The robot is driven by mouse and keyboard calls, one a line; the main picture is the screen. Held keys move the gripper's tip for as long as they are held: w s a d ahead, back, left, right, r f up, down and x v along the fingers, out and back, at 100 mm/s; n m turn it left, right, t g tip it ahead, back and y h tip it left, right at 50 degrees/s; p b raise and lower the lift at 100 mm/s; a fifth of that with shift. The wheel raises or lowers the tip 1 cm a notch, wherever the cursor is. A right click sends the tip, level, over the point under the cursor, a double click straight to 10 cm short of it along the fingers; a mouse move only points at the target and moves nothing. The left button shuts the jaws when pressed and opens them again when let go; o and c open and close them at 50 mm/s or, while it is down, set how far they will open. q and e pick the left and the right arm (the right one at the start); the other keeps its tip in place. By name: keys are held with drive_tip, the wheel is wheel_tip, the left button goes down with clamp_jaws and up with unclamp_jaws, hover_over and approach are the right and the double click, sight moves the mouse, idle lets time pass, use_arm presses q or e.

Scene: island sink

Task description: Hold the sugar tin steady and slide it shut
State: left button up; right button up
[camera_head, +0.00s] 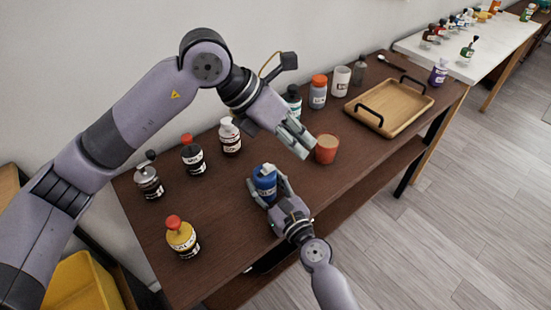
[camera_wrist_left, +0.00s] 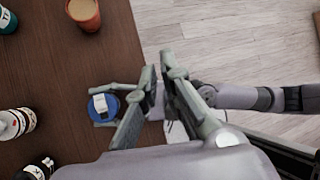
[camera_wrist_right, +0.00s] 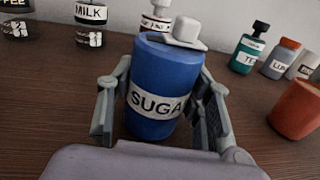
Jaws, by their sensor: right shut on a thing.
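The blue sugar tin (camera_head: 264,186) stands upright near the front edge of the dark table. My right gripper (camera_head: 268,187) is shut around its sides, one finger on each side, as the right wrist view (camera_wrist_right: 160,105) shows. A small white piece with a knob (camera_wrist_right: 187,32) sits on the tin's top, off centre; I cannot see whether an opening shows. My left gripper (camera_head: 306,150) is in the air beyond the tin, near the terracotta cup, and empty. Its fingertips (camera_wrist_left: 157,72) are close together; I cannot tell whether they touch.
The terracotta cup (camera_head: 327,149) stands right of the tin. A yellow bottle (camera_head: 182,237) is at the left front. A wooden tray (camera_head: 390,104) lies at the far right. Table between tin and yellow bottle is clear.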

use_arm(q)
drive_tip(key=s+d+r+h, duration=0.1)
drive_tip(key=d+r, duration=0.1)
drive_tip(key=s+d+r+g+h, duration=0.1)
drive_tip(key=r, duration=0.1)
drive_tip(key=s+d+r+g+h, duration=0.1)
drive_tip(key=d+r+h, duration=0.1)
drive_tip(key=shift+d, duration=0.3)
clamp_jaws()
drive_tip(key=w+d+r+n+t+h, duration=0.15)
drive_tip(key=r+n+h, duration=0.3)
drive_tip(key=r, duration=0.55)
drive_tip(key=w+d+r+n+h, duration=0.2)
drive_tip(key=w+r+n+h, duration=0.15)
drive_tip(key=r+h, duration=0.45)
drive_tip(key=w+a+n+t+y, duration=0.3)
drive_tip(key=w+n+t+y, duration=0.2)
drive_tip(key=w+n+t, duration=0.45)
drive_tip(key=w+a+n+t+y, duration=0.3)
drive_tip(key=w+n+t+y, duration=0.3)
drive_tip(key=n, duration=0.6)
drive_tip(key=n+g+y, duration=0.6)
drive_tip(key=g+y, duration=0.4)
drive_tip(key=g, duration=0.3)
hover_over(267, 168)
drive_tip(key=w+d, duration=0.3)
wheel_tip(267, 168, down, 26)
wheel_tip(267, 168, down, 10)
drive_tip(key=s, duration=0.1)
drive_tip(key=shift+a, duration=0.2)
